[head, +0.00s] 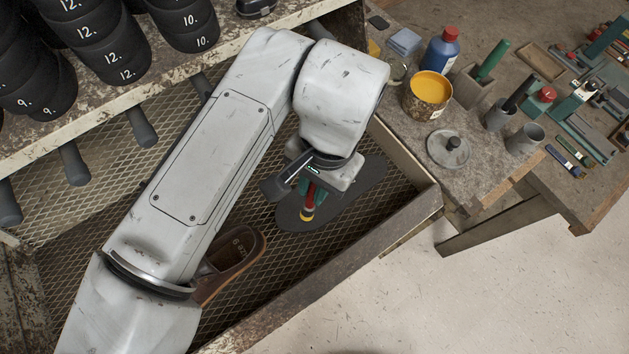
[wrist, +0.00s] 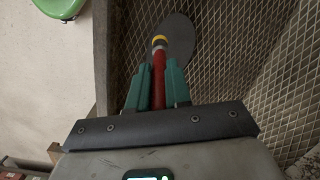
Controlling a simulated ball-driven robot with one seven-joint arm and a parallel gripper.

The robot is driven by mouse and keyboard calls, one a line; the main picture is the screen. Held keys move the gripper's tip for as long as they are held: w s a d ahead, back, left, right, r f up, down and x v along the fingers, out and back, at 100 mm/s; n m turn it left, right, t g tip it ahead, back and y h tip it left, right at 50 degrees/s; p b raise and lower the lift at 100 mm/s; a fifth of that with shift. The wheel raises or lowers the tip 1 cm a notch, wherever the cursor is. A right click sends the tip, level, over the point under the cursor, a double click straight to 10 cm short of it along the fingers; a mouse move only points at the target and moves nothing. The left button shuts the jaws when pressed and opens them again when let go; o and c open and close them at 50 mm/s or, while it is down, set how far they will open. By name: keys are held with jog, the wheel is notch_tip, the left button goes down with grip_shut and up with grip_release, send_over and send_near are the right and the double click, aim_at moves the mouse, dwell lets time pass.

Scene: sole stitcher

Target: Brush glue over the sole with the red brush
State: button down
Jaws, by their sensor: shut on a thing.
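The dark grey sole (head: 346,200) lies flat on the wire mesh of the tray, below and to the right of my gripper (head: 308,196). My gripper is shut on the red brush (head: 307,211), whose yellow end points down towards the sole's near-left part. In the wrist view the green fingers of my gripper (wrist: 158,85) hold the red brush (wrist: 158,72), and its yellow tip lies over the sole (wrist: 178,35). I cannot tell whether the tip touches the sole. The glue pot (head: 428,96), a can of orange-yellow glue, stands open on the workbench at the upper right.
A brown shoe (head: 232,262) lies in the tray, partly behind my arm. The tray's raised rim (head: 345,262) runs along the front and right. A lid (head: 448,149), a blue bottle (head: 440,50) and tool holders (head: 500,116) stand on the bench. Black lasts (head: 95,45) fill the shelf above.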

jog(key=shift+w+f+b, duration=0.1)
jog(key=shift+f+b, duration=0.4)
jog(key=shift+f, duration=0.15)
jog(key=w+a+f+b, duration=0.3)
jog(key=a+f, duration=0.1)
jog(key=a, duration=0.2)
jog(key=shift+w+a+b, duration=0.15)
jog(key=shift+w+b, duration=0.05)
jog(key=shift+b, duration=0.15)
